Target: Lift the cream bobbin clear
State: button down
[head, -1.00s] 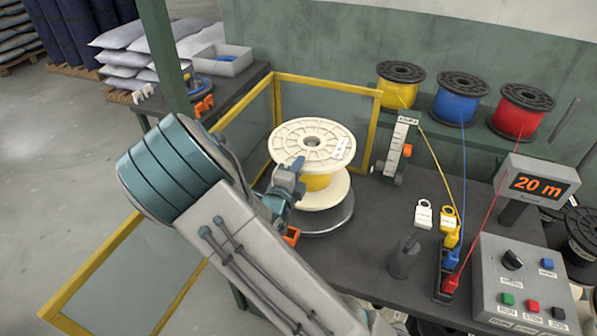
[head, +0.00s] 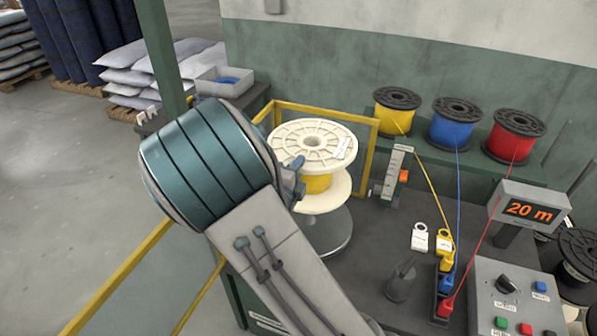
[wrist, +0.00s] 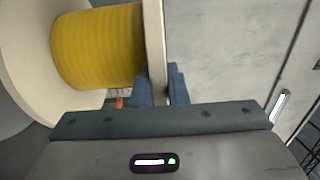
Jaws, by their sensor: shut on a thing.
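The cream bobbin (head: 308,140), wound with yellow wire, is upright at the middle of the head view. It stands clear of the grey round plate (head: 333,242), with a gap under its lower flange. In the wrist view, the bobbin's flange (wrist: 154,35) passes between the blue fingers of my gripper (wrist: 158,84), which is shut on that flange. In the head view, my gripper (head: 295,166) shows at the left of the upper flange, partly hidden by my arm.
Yellow, blue and red spools (head: 456,122) sit on a shelf behind. A control box (head: 505,300) is at front right.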

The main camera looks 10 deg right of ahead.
jog(key=shift+r+p, duration=2)
jog(key=shift+r, duration=2.25)
